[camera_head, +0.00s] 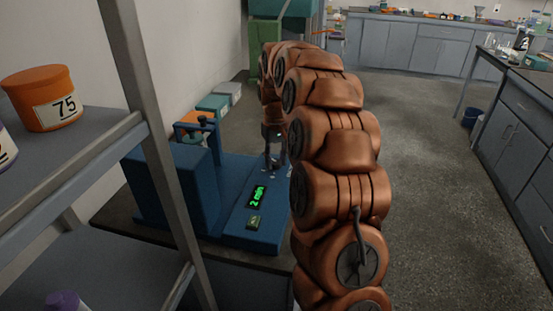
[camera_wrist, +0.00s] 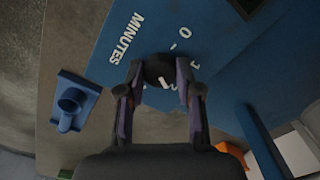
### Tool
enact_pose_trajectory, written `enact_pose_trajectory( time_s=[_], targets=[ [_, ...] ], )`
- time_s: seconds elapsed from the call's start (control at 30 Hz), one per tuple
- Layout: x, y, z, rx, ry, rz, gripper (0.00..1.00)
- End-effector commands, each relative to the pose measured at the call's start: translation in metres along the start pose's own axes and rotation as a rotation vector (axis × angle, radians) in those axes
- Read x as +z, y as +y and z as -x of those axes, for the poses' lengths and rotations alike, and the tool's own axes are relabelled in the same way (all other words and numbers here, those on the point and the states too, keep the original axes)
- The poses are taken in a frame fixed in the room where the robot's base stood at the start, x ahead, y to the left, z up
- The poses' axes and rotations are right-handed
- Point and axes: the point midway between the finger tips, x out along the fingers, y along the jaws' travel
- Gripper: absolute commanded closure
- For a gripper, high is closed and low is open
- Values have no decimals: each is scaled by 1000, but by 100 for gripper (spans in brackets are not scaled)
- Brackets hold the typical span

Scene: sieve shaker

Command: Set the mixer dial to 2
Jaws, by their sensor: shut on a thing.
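The blue machine (camera_head: 237,215) stands on a dark table, its lit green display (camera_head: 257,196) appearing to read "2 min". My gripper (camera_head: 274,160) points down over the machine's top panel. In the wrist view, the round black dial (camera_wrist: 158,70) sits between the two fingers of my gripper (camera_wrist: 159,74), which are shut on its sides. A white mark shows on the dial. White print (camera_wrist: 126,38) reads "MINUTES", with "0" and other numbers around the dial, some partly covered by the fingers. In the head view the dial is mostly hidden.
A small square button (camera_head: 254,222) lies below the display. A grey shelf (camera_head: 95,135) with an orange tub (camera_head: 42,97) labelled 75 stands close on the left. A small blue part (camera_wrist: 75,100) shows left in the wrist view. Open floor lies to the right.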

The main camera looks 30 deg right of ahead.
Motion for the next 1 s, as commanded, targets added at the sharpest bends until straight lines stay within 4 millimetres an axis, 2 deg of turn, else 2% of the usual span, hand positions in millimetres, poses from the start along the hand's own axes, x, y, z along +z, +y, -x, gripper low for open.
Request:
enact_pose_trajectory(
  time_s=[0.13,0.17,0.4,0.77,1.0],
  targets=[
    [-1,0,0,0,2,0,100],
    [-1,0,0,0,2,-1,63],
    [0,0,0,0,1,-1,40],
    [-1,0,4,0,2,-1,40],
    [-1,0,34,1,6,-1,40]
  ],
)
